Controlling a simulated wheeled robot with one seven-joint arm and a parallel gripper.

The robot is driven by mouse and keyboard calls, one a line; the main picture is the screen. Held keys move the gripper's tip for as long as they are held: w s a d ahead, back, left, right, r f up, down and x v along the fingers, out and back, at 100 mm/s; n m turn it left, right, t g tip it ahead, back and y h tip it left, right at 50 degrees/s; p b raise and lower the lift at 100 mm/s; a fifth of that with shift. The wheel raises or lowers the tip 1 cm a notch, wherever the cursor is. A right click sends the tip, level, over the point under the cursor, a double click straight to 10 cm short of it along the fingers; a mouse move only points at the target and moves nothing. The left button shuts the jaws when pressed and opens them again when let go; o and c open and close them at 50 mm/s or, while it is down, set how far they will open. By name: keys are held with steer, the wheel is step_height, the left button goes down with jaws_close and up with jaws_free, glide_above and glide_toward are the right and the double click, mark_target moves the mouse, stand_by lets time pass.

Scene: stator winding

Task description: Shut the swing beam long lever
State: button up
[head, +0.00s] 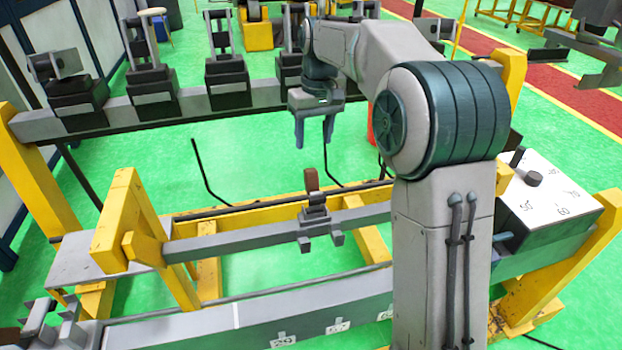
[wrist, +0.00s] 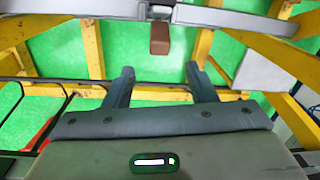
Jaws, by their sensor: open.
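The swing beam (head: 255,235) is a grey bar running across the yellow frame in the head view. Near its middle sits a dark clamp fitting (head: 318,222) with a brown-tipped upright lever (head: 312,180). In the wrist view the lever's brown end (wrist: 160,38) shows against the beam (wrist: 230,17), ahead of my fingertips. My gripper (head: 314,140) points down above and behind the lever in the head view; it also shows in the wrist view (wrist: 158,82). Its two blue-grey fingers are apart with nothing between them. The gripper and lever appear apart.
A rear rail (head: 150,112) carries several dark clamp blocks (head: 228,82). A yellow post (head: 125,222) stands left, and a box with a numbered dial (head: 545,200) stands right. A grey numbered beam (head: 250,322) lies in front. Green floor shows between the frame bars.

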mark_target(312, 173)
steer(key=f, duration=1.3)
steer(key=shift+s+a+f, duration=0.1)
steer(key=shift+s+a, duration=0.1)
steer(key=shift+a, duration=0.2)
jaws_close()
